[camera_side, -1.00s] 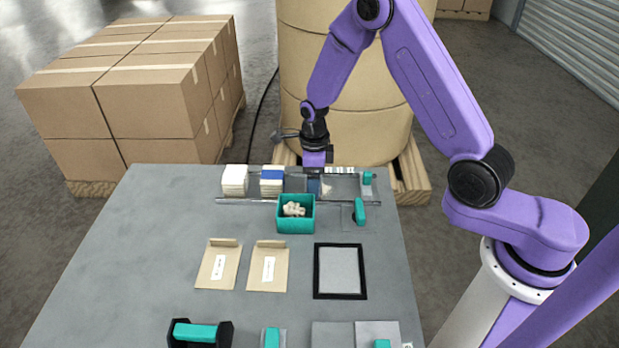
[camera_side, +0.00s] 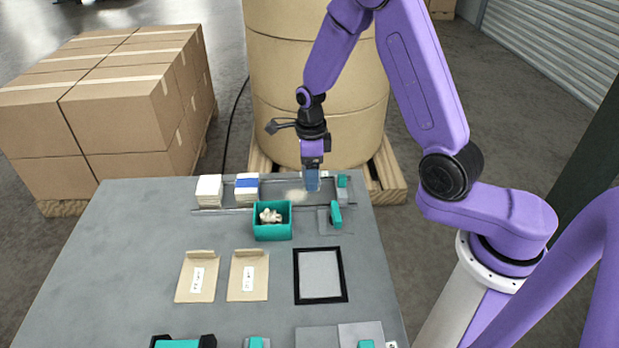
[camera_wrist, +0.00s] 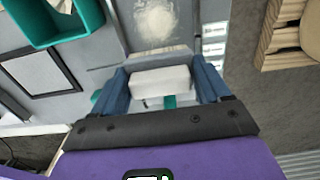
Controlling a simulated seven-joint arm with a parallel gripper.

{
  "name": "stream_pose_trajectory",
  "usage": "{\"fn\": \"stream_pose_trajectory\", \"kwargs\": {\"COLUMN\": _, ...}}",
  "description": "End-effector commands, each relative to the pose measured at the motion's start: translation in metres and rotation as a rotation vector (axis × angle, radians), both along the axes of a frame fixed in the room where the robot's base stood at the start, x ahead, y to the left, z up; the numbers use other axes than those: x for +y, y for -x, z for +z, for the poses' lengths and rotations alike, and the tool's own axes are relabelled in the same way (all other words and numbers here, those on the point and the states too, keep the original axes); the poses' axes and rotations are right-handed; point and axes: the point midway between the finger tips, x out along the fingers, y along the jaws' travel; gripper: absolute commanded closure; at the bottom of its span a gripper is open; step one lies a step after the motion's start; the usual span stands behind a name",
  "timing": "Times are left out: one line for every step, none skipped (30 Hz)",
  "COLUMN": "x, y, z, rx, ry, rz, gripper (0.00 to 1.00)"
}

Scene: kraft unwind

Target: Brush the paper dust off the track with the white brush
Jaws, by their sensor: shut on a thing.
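My gripper (camera_side: 311,182) is over the right part of the track (camera_side: 268,208), at the back of the table. In the wrist view my gripper (camera_wrist: 162,78) has its blue fingers on both sides of the white brush (camera_wrist: 160,84), shut on it. The brush is hidden by the fingers in the side view. Paper dust (camera_side: 294,195) lies as a pale patch on the track just left of the fingers. The dust also shows in the wrist view (camera_wrist: 155,22), ahead of the brush and apart from it. I cannot tell whether the brush touches the track.
Two paper stacks, one plain (camera_side: 209,190) and one blue-banded (camera_side: 246,187), stand at the track's left. A teal box (camera_side: 272,230) holding pale scraps stands in front. A teal-handled part (camera_side: 336,215) is at right. Two envelopes and a black frame (camera_side: 320,277) lie nearer.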

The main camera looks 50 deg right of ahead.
Motion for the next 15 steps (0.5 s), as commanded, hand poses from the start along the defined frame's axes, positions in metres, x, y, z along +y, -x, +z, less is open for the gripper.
{"fn": "stream_pose_trajectory", "kwargs": {"x": 0.0, "y": -0.001, "z": 0.005, "rx": -0.004, "ry": 0.001, "rz": 0.0, "gripper": 0.57}}
{"fn": "stream_pose_trajectory", "kwargs": {"x": 0.0, "y": -0.001, "z": 0.008, "rx": -0.004, "ry": 0.0, "rz": 0.0, "gripper": 0.57}}
{"fn": "stream_pose_trajectory", "kwargs": {"x": 0.0, "y": -0.001, "z": 0.012, "rx": -0.004, "ry": 0.001, "rz": 0.0, "gripper": 0.57}}
{"fn": "stream_pose_trajectory", "kwargs": {"x": 0.0, "y": -0.001, "z": 0.014, "rx": -0.004, "ry": 0.001, "rz": 0.0, "gripper": 0.57}}
{"fn": "stream_pose_trajectory", "kwargs": {"x": 0.0, "y": -0.001, "z": 0.017, "rx": -0.004, "ry": 0.0, "rz": 0.0, "gripper": 0.57}}
{"fn": "stream_pose_trajectory", "kwargs": {"x": 0.0, "y": -0.001, "z": 0.021, "rx": -0.004, "ry": 0.0, "rz": 0.0, "gripper": 0.57}}
{"fn": "stream_pose_trajectory", "kwargs": {"x": 0.0, "y": -0.001, "z": 0.023, "rx": -0.004, "ry": 0.0, "rz": 0.0, "gripper": 0.57}}
{"fn": "stream_pose_trajectory", "kwargs": {"x": 0.0, "y": -0.001, "z": 0.026, "rx": -0.004, "ry": 0.0, "rz": 0.0, "gripper": 0.57}}
{"fn": "stream_pose_trajectory", "kwargs": {"x": 0.0, "y": -0.001, "z": 0.029, "rx": -0.004, "ry": 0.0, "rz": 0.0, "gripper": 0.57}}
{"fn": "stream_pose_trajectory", "kwargs": {"x": 0.0, "y": -0.001, "z": 0.032, "rx": -0.004, "ry": 0.001, "rz": 0.0, "gripper": 0.57}}
{"fn": "stream_pose_trajectory", "kwargs": {"x": 0.0, "y": -0.001, "z": 0.033, "rx": -0.004, "ry": 0.001, "rz": 0.0, "gripper": 0.57}}
{"fn": "stream_pose_trajectory", "kwargs": {"x": 0.0, "y": -0.001, "z": 0.035, "rx": -0.003, "ry": 0.0, "rz": 0.0, "gripper": 0.57}}
{"fn": "stream_pose_trajectory", "kwargs": {"x": 0.0, "y": -0.001, "z": 0.036, "rx": -0.003, "ry": 0.0, "rz": 0.0, "gripper": 0.57}}
{"fn": "stream_pose_trajectory", "kwargs": {"x": 0.0, "y": -0.001, "z": 0.037, "rx": -0.001, "ry": 0.0, "rz": 0.0, "gripper": 0.57}}
{"fn": "stream_pose_trajectory", "kwargs": {"x": 0.0, "y": 0.0, "z": 0.038, "rx": -0.001, "ry": 0.0, "rz": 0.0, "gripper": 0.57}}
